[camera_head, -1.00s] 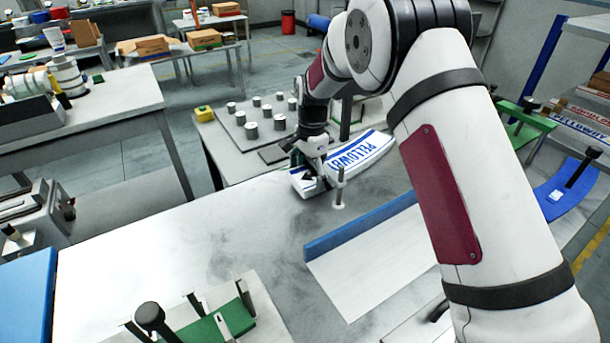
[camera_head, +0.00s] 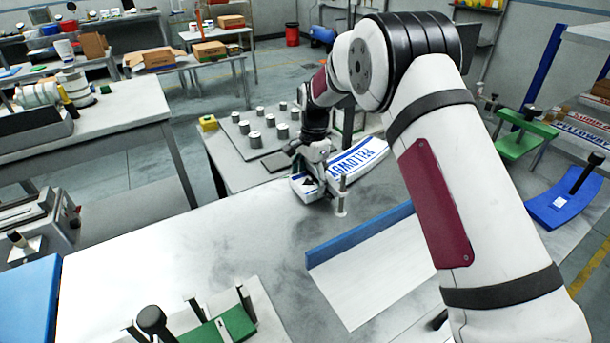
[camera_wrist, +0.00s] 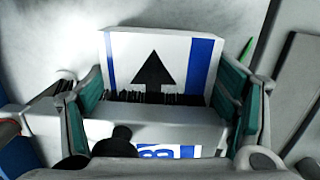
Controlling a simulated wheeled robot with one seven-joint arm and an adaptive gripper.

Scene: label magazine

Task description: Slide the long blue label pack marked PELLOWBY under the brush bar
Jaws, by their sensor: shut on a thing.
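The long white-and-blue pack marked PELLOWBY (camera_head: 368,156) lies flat on the light table, behind the blue-edged white plate. Its near-left end with a black arrow also shows in the wrist view (camera_wrist: 150,45). The brush bar (camera_wrist: 185,122) crosses over the pack in the wrist view, with black bristles at its far edge. The arrow end shows beyond the bar and blue lettering on the near side. My gripper (camera_head: 313,178) is shut on the pack near the arrow end, its teal pads at either side. The pad contact is partly hidden.
An upright post (camera_head: 342,202) stands close to my gripper. A blue-edged white plate (camera_head: 365,278) lies nearer. A grey board with several metal cylinders (camera_head: 255,138) is behind. A green fixture (camera_head: 215,330) is in front. The table left of the pack is clear.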

